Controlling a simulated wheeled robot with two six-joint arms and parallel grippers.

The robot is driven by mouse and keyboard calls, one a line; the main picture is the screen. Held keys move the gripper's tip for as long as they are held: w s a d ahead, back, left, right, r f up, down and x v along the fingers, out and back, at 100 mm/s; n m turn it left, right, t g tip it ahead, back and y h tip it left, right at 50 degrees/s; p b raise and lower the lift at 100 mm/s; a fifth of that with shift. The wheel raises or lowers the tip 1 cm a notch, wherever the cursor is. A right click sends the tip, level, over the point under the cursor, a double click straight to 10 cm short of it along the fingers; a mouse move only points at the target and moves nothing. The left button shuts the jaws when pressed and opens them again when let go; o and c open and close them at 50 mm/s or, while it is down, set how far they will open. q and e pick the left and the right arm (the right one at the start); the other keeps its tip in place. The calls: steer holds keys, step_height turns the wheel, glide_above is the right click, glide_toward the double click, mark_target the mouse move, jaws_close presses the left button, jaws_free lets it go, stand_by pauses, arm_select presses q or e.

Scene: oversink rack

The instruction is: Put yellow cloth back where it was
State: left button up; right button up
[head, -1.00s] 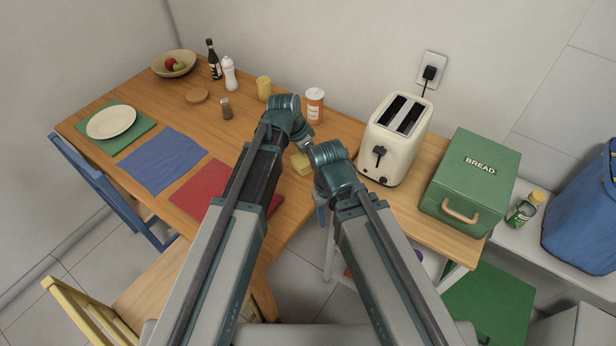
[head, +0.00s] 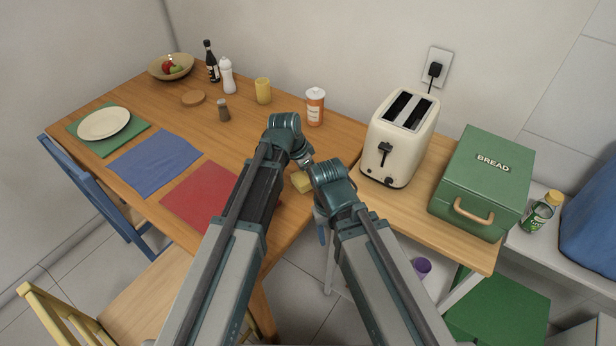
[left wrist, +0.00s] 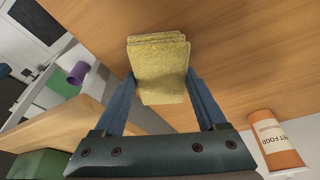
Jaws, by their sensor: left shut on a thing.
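The yellow cloth (head: 301,182) is a small folded pad of several layers. In the left wrist view the cloth (left wrist: 160,68) sits between the two blue fingers of my left gripper (left wrist: 160,88), which is shut on it. The wooden tabletop (left wrist: 235,45) lies behind the cloth; I cannot tell whether they touch. In the head view my left gripper (head: 306,165) is mostly hidden by the arms, near the table's right part. My right gripper (head: 321,230) points down by the table edge, and only a bit of blue finger shows, so its opening is hidden.
A cream toaster (head: 400,138) and green bread box (head: 483,183) stand at the right. An orange canister (head: 315,107), yellow cup (head: 263,91) and brown shaker (head: 224,110) stand behind my arms. Red (head: 199,197) and blue (head: 153,163) mats lie left. A purple cup (head: 421,267) is below.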

arm_select(q)
steer(key=o, duration=0.8)
steer(key=shift+f, duration=0.15)
steer(key=shift+c, duration=0.2)
steer(key=o, duration=0.4)
steer(key=p+v, duration=1.1)
steer(key=v, duration=0.1)
steer(key=shift+r, duration=0.25)
steer(key=shift+w, duration=0.1)
